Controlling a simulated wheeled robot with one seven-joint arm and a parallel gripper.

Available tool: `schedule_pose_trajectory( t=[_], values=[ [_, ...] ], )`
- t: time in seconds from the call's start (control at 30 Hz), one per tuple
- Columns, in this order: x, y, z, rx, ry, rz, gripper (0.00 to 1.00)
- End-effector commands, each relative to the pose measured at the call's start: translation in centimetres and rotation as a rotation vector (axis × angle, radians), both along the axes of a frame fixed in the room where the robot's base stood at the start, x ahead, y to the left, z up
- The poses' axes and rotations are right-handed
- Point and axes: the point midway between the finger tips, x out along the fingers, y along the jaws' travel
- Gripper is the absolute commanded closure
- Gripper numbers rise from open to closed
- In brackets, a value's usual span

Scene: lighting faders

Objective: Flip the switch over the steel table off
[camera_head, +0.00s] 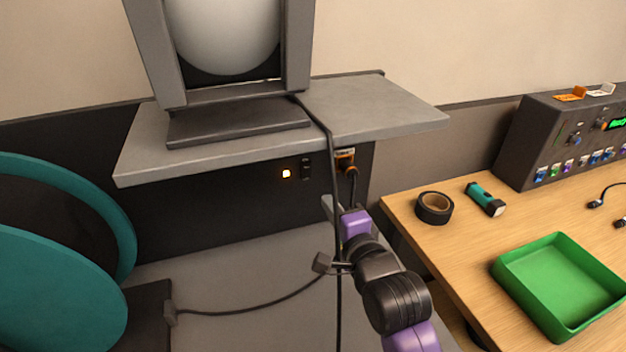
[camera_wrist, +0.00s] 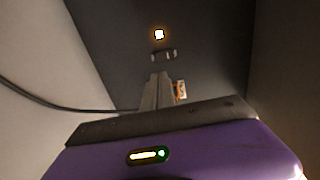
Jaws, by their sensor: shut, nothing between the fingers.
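A small dark switch (camera_head: 306,168) sits on the dark wall panel, under the grey shelf and above the grey steel table (camera_head: 230,265). A lit orange-white lamp (camera_head: 286,173) is just left of it. In the wrist view the switch (camera_wrist: 164,56) lies beyond my fingertips, with the glowing lamp (camera_wrist: 159,34) past it. My gripper (camera_head: 328,203) is shut and empty, below and right of the switch in the head view. Its fingers also show in the wrist view (camera_wrist: 158,82), apart from the switch as far as I can tell. Which way the switch is tipped is too small to tell.
The grey shelf (camera_head: 390,108) with a monitor (camera_head: 225,35) overhangs the switch. A black cable hangs down beside an orange socket (camera_head: 345,158), close to my arm. A wooden table (camera_head: 450,245) with a green tray (camera_head: 510,285) is right.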

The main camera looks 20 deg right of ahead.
Motion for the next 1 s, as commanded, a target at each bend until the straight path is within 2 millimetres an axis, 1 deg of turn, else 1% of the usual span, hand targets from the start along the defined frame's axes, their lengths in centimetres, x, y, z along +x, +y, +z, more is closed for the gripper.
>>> schedule_pose_trajectory(
  t=[0.03,0.3,0.5,0.7,1.0],
  values=[
    [1.1,0.0,0.0,0.001,0.000,0.000,1.00],
    [6.4,0.0,-0.6,0.002,0.000,-0.001,1.00],
    [9.4,0.0,-1.1,0.001,0.001,-0.001,1.00],
    [10.9,0.0,-1.3,0.000,0.000,0.000,1.00],
    [11.1,0.0,-1.4,-0.001,0.000,0.000,1.00]
  ],
)
